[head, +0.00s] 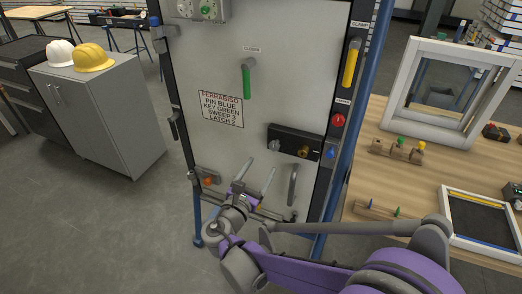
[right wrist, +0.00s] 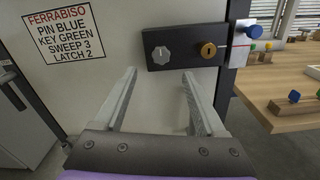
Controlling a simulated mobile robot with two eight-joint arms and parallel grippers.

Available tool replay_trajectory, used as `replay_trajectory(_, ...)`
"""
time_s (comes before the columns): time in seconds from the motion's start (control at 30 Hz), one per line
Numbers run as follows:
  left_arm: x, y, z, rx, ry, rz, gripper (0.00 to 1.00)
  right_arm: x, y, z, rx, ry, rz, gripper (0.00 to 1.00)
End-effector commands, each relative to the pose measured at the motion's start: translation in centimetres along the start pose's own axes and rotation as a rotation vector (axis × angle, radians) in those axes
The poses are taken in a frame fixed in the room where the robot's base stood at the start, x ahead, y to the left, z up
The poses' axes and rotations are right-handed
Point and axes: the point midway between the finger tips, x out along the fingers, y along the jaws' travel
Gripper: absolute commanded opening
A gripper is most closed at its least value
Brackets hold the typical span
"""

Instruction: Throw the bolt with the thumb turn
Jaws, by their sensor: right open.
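The thumb turn, a grey lobed knob (head: 275,145), sits on the left of a black lock case (head: 311,139) on the door panel. A brass key cylinder (head: 303,152) is to its right. In the right wrist view the knob (right wrist: 160,54) and cylinder (right wrist: 208,50) show above the fingers. My right gripper (head: 256,176) is open and empty, below and left of the lock, apart from it. Its two fingers (right wrist: 160,88) point up toward the lock case. I cannot make out the bolt itself. My left gripper is not in view.
A vertical pull handle (head: 293,185) stands below the lock. A green lever (head: 246,82), yellow clamp handle (head: 351,63) and red knob (head: 338,120) are on the panel and frame. A wooden table (head: 420,185) with a small window frame stands right. A grey cabinet (head: 110,115) stands left.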

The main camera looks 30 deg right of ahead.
Motion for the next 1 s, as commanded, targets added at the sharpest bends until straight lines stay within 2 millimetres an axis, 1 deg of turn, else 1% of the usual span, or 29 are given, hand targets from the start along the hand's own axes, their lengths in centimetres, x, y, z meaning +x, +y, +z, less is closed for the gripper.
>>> replay_trajectory(0.03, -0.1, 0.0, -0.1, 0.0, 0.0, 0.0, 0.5, 0.9, -0.1, 0.1, 0.0, -0.001, -0.005, 0.73)
replay_trajectory(0.3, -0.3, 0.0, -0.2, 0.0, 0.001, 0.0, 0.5, 6.1, -0.2, 0.1, 0.003, 0.0, -0.006, 0.73)
replay_trajectory(0.4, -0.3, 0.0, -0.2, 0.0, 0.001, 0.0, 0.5, 7.7, -0.2, 0.1, 0.004, 0.001, -0.005, 0.73)
replay_trajectory(0.5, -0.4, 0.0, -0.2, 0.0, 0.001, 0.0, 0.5, 8.8, -0.1, 0.1, 0.004, 0.001, -0.004, 0.73)
replay_trajectory(0.67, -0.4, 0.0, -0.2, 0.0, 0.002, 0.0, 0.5, 9.7, -0.1, 0.1, 0.004, 0.002, -0.003, 0.73)
replay_trajectory(0.93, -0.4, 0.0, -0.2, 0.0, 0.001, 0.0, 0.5, 9.8, -0.1, 0.0, 0.004, 0.002, -0.002, 0.73)
replay_trajectory(1.0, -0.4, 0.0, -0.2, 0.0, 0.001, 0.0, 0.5, 9.8, -0.1, 0.0, 0.005, 0.002, -0.002, 0.6)
